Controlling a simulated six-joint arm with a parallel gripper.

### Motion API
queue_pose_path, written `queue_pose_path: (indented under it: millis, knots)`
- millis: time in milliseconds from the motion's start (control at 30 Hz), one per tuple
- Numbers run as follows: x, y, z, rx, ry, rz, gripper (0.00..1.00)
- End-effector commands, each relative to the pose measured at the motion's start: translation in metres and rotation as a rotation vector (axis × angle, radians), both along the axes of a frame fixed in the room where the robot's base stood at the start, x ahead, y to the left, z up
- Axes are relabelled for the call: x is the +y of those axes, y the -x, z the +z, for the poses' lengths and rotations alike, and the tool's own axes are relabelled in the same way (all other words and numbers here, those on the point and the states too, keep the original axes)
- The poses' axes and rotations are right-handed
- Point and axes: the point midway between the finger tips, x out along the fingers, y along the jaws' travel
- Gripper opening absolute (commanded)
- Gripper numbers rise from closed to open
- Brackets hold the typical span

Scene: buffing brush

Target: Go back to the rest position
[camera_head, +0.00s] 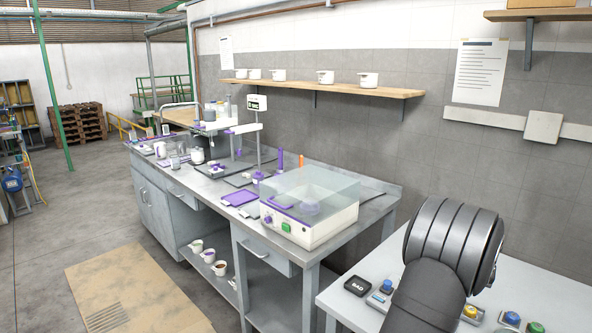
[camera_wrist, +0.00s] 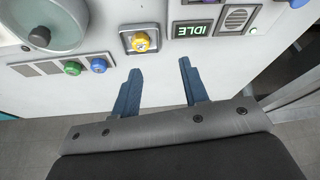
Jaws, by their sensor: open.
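My gripper (camera_wrist: 158,78) shows in the wrist view with its two blue fingers apart and nothing between them. The fingers point at a white panel or table top (camera_wrist: 150,15) that carries a yellow button (camera_wrist: 140,41) in a metal frame, just beyond the fingertips. My fingers look apart from the button, but the exact gap is hard to tell. In the head view my dark arm covers part of the right-hand table, and the gripper itself is hidden.
In the head view, a clear-lidded machine (camera_head: 305,205) stands on the grey bench (camera_head: 350,222). A black BAD tray (camera_head: 357,286) lies left of my arm.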

Motion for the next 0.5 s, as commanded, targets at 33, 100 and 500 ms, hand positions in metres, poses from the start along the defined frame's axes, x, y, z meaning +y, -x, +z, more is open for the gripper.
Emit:
queue_pose_path:
  millis: [33, 100, 500]
  knots:
    - [-0.010, 0.007, -0.001, 0.000, 0.000, -0.020, 0.41]
    - [-0.021, 0.015, -0.002, 0.000, 0.001, -0.045, 0.41]
    - [-0.081, 0.067, -0.009, 0.000, 0.002, -0.179, 0.41]
